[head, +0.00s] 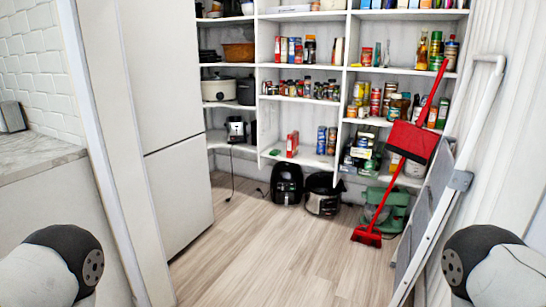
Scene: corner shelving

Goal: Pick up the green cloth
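A small flat green item (275,152), which looks like the green cloth, lies on the lowest white shelf of the back wall, near that shelf's left end. It is too small to make out folds. A red box stands a little to its right on the same shelf. Only links of my two arms show, at the lower left and lower right corners. Neither gripper is in view, and both arm parts are far from the cloth.
A black air fryer (286,184) and a pot-like cooker (323,194) stand on the floor below the shelf. A red broom and dustpan (411,142) and a folded ladder (452,185) lean at the right. A white cabinet (170,120) stands left. The wooden floor (262,255) between is clear.

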